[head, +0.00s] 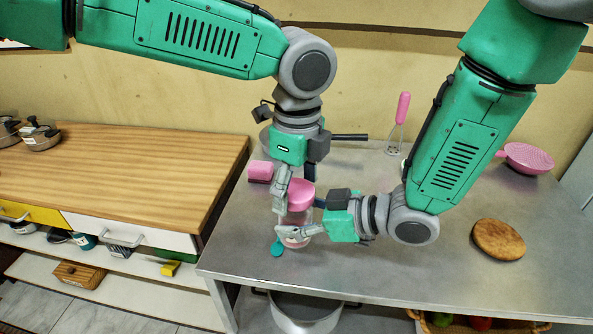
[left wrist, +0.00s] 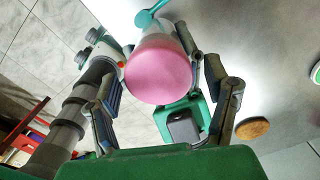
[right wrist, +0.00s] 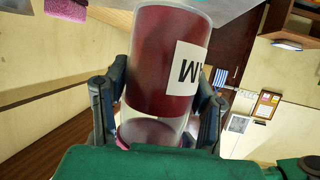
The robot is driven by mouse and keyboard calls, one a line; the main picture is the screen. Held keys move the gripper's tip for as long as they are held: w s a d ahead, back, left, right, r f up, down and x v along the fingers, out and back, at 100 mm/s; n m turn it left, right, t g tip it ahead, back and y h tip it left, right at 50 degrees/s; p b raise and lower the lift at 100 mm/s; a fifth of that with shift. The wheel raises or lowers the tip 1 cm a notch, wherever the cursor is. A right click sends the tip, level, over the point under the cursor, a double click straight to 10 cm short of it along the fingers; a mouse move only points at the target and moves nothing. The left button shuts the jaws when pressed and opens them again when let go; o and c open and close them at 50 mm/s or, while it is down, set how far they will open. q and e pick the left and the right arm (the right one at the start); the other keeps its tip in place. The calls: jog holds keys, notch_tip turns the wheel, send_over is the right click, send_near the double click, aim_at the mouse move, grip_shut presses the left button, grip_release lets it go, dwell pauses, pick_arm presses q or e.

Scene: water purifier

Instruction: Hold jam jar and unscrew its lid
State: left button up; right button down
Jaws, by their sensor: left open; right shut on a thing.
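The jam jar (head: 298,217) stands roughly upright near the table's front edge; I cannot tell whether its base touches the table. Its red contents and white label (right wrist: 190,68) show in the right wrist view. The pink lid (head: 301,193) is on top of it. My right gripper (head: 290,234) is shut on the jar's body from the side. My left gripper (head: 292,202) points down from above and is open around the lid. In the left wrist view the lid (left wrist: 158,76) lies between the spread fingers, with gaps on both sides.
A teal utensil (head: 277,248) lies beside the jar. The table's right front is clear.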

pick_arm(q)
jog(key=shift+f, duration=0.15)
jog(key=c, duration=1.2)
jog(key=n, duration=0.7)
jog(key=shift+n, duration=0.4)
jog(key=n, duration=0.5)
jog(key=shift+d+n, duration=0.2)
jog(key=shift+n, duration=0.9)
jog(key=shift+s+a+r, duration=0.15)
jog(key=shift+r, duration=0.05)
jog(key=shift+r, duration=0.1)
